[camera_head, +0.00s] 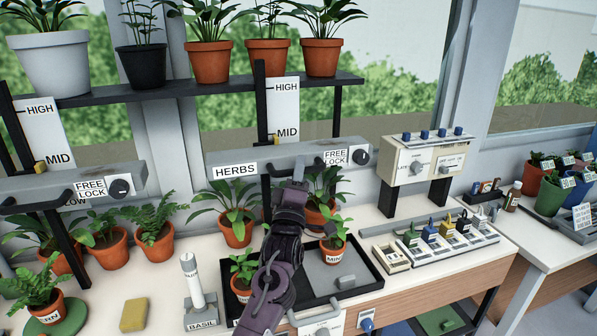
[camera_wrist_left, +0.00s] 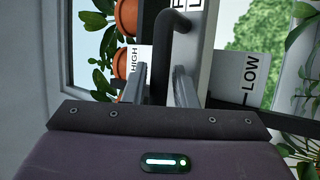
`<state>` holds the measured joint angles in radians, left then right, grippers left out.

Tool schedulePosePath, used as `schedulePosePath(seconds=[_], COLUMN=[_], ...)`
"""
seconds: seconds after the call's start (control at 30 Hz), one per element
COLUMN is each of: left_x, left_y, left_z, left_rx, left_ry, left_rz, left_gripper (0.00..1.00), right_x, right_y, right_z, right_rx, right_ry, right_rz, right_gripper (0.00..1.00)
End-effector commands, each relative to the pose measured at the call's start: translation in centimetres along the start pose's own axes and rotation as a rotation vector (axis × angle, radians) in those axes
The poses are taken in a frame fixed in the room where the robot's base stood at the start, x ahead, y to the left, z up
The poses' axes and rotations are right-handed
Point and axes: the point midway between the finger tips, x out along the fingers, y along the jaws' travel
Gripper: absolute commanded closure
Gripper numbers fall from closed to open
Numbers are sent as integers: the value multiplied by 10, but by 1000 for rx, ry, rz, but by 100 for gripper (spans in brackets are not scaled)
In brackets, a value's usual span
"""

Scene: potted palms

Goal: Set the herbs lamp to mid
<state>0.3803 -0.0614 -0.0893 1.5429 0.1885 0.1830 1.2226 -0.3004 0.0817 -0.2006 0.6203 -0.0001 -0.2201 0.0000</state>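The herbs lamp (camera_head: 290,158) is a long grey bar with a HERBS label, hanging on a dark post. The scale's LOW end (camera_wrist_left: 250,78) shows in the left wrist view. A round black knob (camera_head: 361,157) is by the FREE/LOCK label; its setting is too small to tell. My left gripper (camera_head: 299,178) is at the bar's front. In the wrist view its fingers (camera_wrist_left: 160,85) stand apart around the lamp's black handle (camera_wrist_left: 178,40). My right gripper is out of view.
Potted herbs stand below the bar, some in a black tray (camera_head: 372,283). A second lamp bar (camera_head: 60,185) is at left. A yellow sponge (camera_head: 134,314) and a BASIL-marked stand (camera_head: 199,308) are in front.

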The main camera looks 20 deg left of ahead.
Motion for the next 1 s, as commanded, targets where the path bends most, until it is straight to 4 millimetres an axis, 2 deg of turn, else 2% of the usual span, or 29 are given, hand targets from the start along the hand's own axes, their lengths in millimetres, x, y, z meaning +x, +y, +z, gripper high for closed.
schedulePosePath(seconds=[0.17, 0.6, 0.77, 1.0], left_x=[-4, -70, -78, -78], left_y=[-1, -2, -1, 0], left_z=[0, 0, 0, 0], left_rx=[0, -1, -1, 0], left_ry=[0, 0, 0, 0], left_rz=[0, -1, 0, 0], left_gripper=[75, 75, 75, 75], right_x=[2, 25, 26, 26], right_y=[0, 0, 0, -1], right_z=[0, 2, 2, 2], right_rx=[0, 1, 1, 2], right_ry=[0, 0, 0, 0], right_rz=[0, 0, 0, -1], right_gripper=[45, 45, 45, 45])
